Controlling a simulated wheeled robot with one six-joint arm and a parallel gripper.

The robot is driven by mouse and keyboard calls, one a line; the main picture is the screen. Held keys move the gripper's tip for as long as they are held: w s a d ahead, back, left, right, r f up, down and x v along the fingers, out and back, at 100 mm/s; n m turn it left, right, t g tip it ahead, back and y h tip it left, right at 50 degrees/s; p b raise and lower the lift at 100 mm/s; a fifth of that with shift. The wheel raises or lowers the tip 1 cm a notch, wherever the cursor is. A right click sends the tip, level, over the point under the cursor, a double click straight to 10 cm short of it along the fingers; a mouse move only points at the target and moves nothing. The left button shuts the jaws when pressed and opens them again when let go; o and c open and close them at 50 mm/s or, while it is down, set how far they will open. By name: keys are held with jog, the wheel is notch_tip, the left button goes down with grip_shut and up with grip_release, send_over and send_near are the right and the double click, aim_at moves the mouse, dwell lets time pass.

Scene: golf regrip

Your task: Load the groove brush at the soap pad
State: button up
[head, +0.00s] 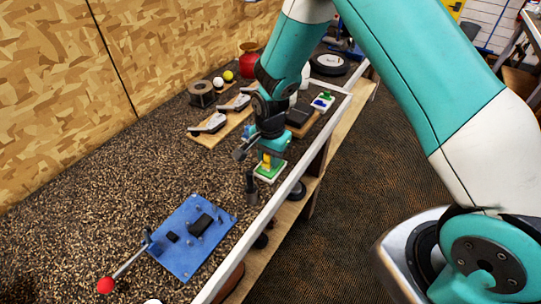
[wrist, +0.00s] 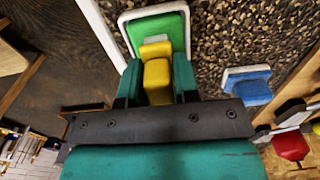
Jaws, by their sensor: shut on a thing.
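My gripper (head: 267,152) is shut on a yellow block-shaped brush (wrist: 157,82). The green soap pad (wrist: 172,27) lies in a white-rimmed tray directly beyond the brush. In the head view the pad (head: 270,171) is right under the gripper, near the bench's front edge, and the yellow brush (head: 266,160) shows just above it. The brush's lower end is at or very close to the pad; I cannot tell whether it touches.
A blue plate (head: 184,252) with black blocks and a red-knobbed lever (head: 106,285) lies at front left. A dark cylinder (head: 251,192) stands near the pad. A blue-and-white block (wrist: 247,86) is beside it in the wrist view. Club heads on a wooden board (head: 207,138) lie behind.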

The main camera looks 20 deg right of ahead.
dwell(0.3)
jog(key=shift+r+p, duration=2.55)
jog(key=shift+r, duration=1)
jog(key=shift+f, duration=0.1)
jog(key=shift+d, duration=0.1)
